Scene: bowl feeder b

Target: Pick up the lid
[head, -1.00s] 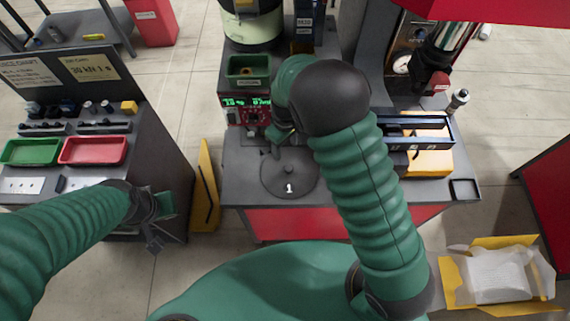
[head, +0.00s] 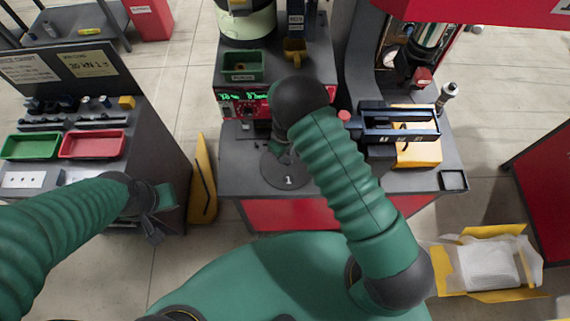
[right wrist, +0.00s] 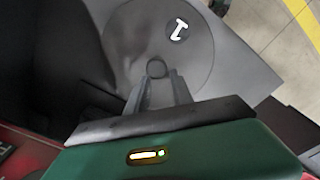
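The lid is a dark grey round disc marked "1" (head: 287,181) on the grey bench top. In the right wrist view the lid (right wrist: 120,35) shows its small round knob (right wrist: 156,68) near the fingertips. My right gripper (right wrist: 160,84) is open, with its two fingers apart and the knob just past and between their tips. I cannot tell whether they touch it. In the head view my right gripper (head: 281,155) is over the lid's far part, mostly hidden by my arm. My left gripper (head: 152,222) hangs by the left bench; its fingers are unclear.
A red control box with green digits (head: 243,103) stands behind the lid, with a green bin (head: 242,66) above it. A black-railed fixture (head: 400,124) is right of my right arm. A small black tray (head: 453,180) lies at the bench's right corner.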

